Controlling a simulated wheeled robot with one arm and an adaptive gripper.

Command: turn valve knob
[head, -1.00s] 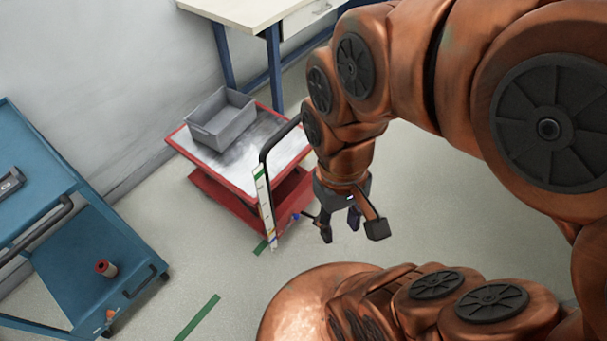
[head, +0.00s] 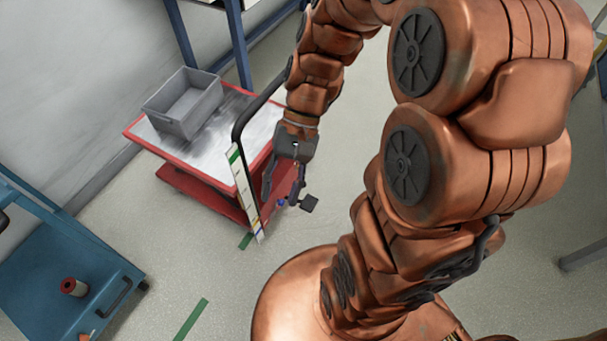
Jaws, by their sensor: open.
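No valve knob can be made out for certain in the head view. A small blue piece (head: 281,202) shows by my gripper's fingertips, too small to tell what it is. A red-rimmed, spool-like object (head: 74,287) stands on the blue cart's lower shelf at the lower left. My gripper (head: 282,196) points down with its dark fingers apart and nothing seen between them. It is just right of a white strip with coloured marks (head: 243,190), beside the red cart. Whether it touches the strip or the blue piece I cannot tell.
The red cart (head: 160,152) holds a grey bin (head: 183,108) and has a black handle (head: 243,120). The blue cart (head: 45,262) is at the lower left. A table with blue legs (head: 238,50) stands behind. Open floor with green tape (head: 192,320) lies between the carts.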

